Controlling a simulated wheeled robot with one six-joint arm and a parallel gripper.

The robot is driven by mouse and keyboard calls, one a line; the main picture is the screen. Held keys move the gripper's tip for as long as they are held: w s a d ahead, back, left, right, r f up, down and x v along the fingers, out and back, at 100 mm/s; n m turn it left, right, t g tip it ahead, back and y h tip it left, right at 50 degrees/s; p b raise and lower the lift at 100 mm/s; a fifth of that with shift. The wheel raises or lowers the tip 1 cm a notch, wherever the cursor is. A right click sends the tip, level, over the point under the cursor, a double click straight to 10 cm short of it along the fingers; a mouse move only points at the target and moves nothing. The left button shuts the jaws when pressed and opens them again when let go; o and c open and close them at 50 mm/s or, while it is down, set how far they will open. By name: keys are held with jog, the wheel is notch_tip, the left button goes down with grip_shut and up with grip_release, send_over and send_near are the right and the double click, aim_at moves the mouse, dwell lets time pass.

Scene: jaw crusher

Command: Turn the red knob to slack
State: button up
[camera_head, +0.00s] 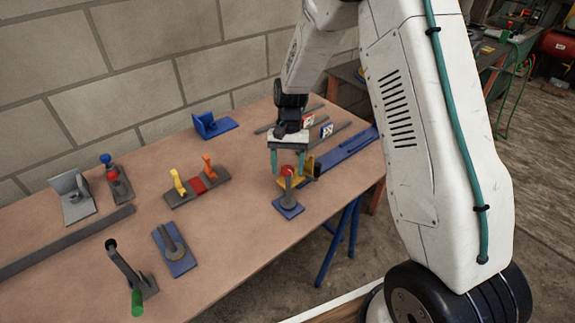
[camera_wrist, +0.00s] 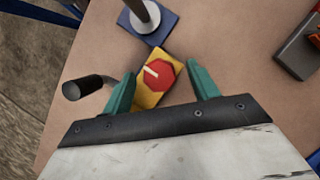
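The red knob (camera_wrist: 158,74) is an octagonal disc with a pale pointer line, on a yellow block in the wrist view. In the head view the red knob (camera_head: 287,170) sits on the yellow mount, partly hidden behind a grey post. My gripper (camera_head: 287,163) has teal fingers, spread apart with nothing between them, above and around the knob's position. In the wrist view my gripper (camera_wrist: 160,78) shows its open fingertips on either side of the knob; I cannot tell whether either touches it. No slack marking is readable.
A grey post on a blue base (camera_head: 288,209) stands just in front of the knob. A dark cylindrical handle (camera_wrist: 88,88) lies left of the fingers. A blue rail (camera_head: 345,150) runs to the right.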

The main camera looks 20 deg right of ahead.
jog(key=v, duration=0.8)
jog(key=shift+f, duration=0.1)
jog(key=s+r+n+t, duration=0.1)
jog(key=s+r, duration=0.5)
jog(key=s, duration=0.5)
jog(key=s+d+r+n+t+h, duration=0.1)
jog(key=s+r+n+t, duration=0.1)
jog(key=s+r, duration=0.5)
jog(key=s+r+n+t+h, duration=0.1)
jog(key=s+r, duration=0.5)
jog(key=s, duration=0.9)
jog(key=shift+s+d+r+n+t, duration=0.25)
jog(key=shift+d+n+t, duration=0.15)
jog(key=shift+n+t, duration=0.25)
